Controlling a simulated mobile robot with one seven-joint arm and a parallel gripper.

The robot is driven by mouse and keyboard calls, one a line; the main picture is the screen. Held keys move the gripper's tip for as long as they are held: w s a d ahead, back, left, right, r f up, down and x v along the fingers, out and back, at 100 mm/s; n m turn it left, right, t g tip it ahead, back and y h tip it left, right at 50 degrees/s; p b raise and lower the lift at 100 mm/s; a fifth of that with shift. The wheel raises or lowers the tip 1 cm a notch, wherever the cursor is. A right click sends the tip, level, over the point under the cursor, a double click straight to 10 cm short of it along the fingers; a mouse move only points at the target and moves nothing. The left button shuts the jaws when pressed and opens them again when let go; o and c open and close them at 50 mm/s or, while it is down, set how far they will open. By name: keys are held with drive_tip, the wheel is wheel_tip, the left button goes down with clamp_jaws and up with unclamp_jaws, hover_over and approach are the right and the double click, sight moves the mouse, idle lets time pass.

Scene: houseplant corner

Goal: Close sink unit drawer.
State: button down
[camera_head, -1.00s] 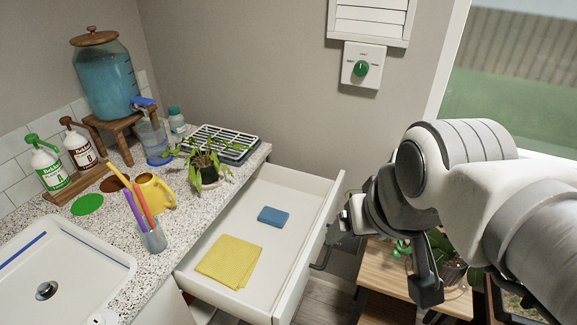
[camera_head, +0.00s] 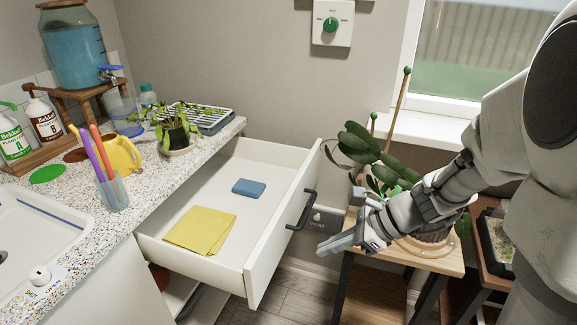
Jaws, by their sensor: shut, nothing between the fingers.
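The white sink unit drawer (camera_head: 278,243) is pulled far out from under the speckled counter. Its dark bar handle (camera_head: 303,209) is on the front panel, which faces right. A folded yellow cloth (camera_head: 200,230) and a blue sponge (camera_head: 248,188) lie inside the drawer. My gripper (camera_head: 322,250) is shut and empty. It appears to the right of the drawer front, a little below the handle, with its fingers pointing left towards the panel. A gap shows between the fingertips and the panel.
A wooden plant stand (camera_head: 440,255) with a leafy potted plant (camera_head: 375,155) stands right of the drawer, behind my gripper. The counter (camera_head: 75,222) holds a yellow watering can (camera_head: 122,153), a cup of pens (camera_head: 113,194) and a small potted plant (camera_head: 178,138). Floor shows below the drawer.

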wheel_tip(320, 180, down, 2)
drive_tip(key=m, duration=0.1)
drive_tip(key=b, duration=0.5)
approach(270, 260)
drive_tip(key=x, duration=0.6)
drive_tip(key=shift+s+d+f, duration=0.25)
drive_tip(key=shift+d+f, duration=0.1)
drive_tip(key=shift+f, duration=0.05)
drive_tip(key=shift+w+a+r, duration=0.1)
drive_tip(key=shift+w+a, duration=0.05)
drive_tip(key=shift+a, duration=0.15)
drive_tip(key=shift+a, duration=0.1)
drive_tip(key=shift+w+a, duration=0.1)
drive_tip(key=shift+a, duration=0.15)
drive_tip(key=shift+m, duration=0.3)
drive_tip(key=w+a+p, duration=0.2)
drive_tip(key=w+a, duration=0.1)
drive_tip(key=a, duration=0.6)
drive_tip(key=w+a+p, duration=0.3)
drive_tip(key=w+a, duration=0.1)
drive_tip(key=a, duration=0.5)
drive_tip(key=w+a+p, duration=0.3)
drive_tip(key=a, duration=0.6)
drive_tip(key=shift+w+a, duration=0.2)
drive_tip(key=shift+a, duration=0.2)
drive_tip(key=shift+a+r, duration=0.15)
drive_tip(key=shift+a, duration=0.1)
drive_tip(key=shift+r, duration=0.1)
